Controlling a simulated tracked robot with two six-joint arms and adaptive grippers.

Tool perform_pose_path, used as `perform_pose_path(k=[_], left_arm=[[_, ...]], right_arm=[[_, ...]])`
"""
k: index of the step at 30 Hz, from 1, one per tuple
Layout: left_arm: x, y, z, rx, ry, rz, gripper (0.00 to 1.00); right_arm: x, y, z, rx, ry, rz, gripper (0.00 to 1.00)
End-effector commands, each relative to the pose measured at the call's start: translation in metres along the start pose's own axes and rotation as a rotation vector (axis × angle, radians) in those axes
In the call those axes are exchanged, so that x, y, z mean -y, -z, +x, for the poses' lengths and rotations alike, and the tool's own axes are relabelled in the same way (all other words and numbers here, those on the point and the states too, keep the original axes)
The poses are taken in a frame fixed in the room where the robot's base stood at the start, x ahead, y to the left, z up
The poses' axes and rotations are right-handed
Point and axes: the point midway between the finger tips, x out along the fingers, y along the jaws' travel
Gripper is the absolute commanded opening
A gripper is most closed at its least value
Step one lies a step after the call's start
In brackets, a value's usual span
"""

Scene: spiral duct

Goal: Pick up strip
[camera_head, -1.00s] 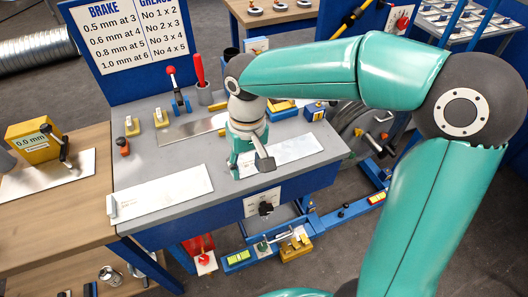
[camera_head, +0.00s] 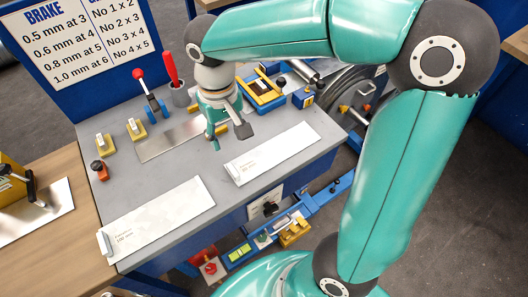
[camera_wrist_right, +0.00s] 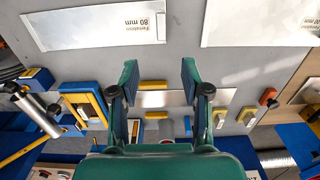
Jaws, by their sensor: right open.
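Three flat metal strips lie on the grey bench top. A labelled strip (camera_head: 157,220) lies at the front left and shows at the right of the wrist view (camera_wrist_right: 262,22). Another, marked 80 mm in the wrist view (camera_wrist_right: 95,32), lies to its right in the head view (camera_head: 278,152). A bare shiny strip (camera_head: 166,141) lies farther back; in the wrist view it shows beyond and between my fingers (camera_wrist_right: 160,98). My right gripper (camera_head: 228,134) is open and empty, fingers pointing down, between the bare strip and the 80 mm strip. My left gripper is out of view.
Behind stand a red-knobbed lever (camera_head: 149,92), a red-handled tool in a holder (camera_head: 174,72), yellow blocks (camera_head: 135,128) and a yellow-blue fixture (camera_head: 261,90). A wooden table (camera_head: 75,240) adjoins at left. The bench between the labelled strips is clear.

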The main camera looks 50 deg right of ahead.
Motion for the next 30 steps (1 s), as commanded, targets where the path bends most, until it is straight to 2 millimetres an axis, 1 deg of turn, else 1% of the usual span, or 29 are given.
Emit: perform_pose_path(k=[1,3,6,9,12,19,24,27,30], left_arm=[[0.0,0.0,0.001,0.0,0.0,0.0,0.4],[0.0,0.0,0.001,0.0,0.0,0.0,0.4],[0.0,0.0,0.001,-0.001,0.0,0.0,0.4],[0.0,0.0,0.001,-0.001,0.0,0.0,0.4],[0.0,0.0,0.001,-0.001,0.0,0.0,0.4],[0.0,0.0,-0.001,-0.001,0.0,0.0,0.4],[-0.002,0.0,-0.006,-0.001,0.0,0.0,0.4],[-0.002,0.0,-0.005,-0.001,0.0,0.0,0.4],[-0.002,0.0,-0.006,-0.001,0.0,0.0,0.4]], right_arm=[[0.0,0.0,0.013,0.008,-0.003,-0.002,0.47],[0.001,-0.001,0.029,0.008,-0.001,-0.004,0.47],[0.002,0.0,0.05,0.007,-0.002,-0.006,0.47],[0.003,0.001,0.066,0.005,-0.001,-0.007,0.47],[0.003,0.001,0.077,0.005,-0.001,-0.008,0.47],[0.003,0.0,0.09,0.004,0.0,-0.008,0.47],[0.003,-0.004,0.114,0.007,-0.001,-0.009,0.47],[0.003,-0.004,0.127,0.005,-0.001,-0.01,0.47],[0.004,-0.003,0.133,0.002,0.001,-0.009,0.47]])
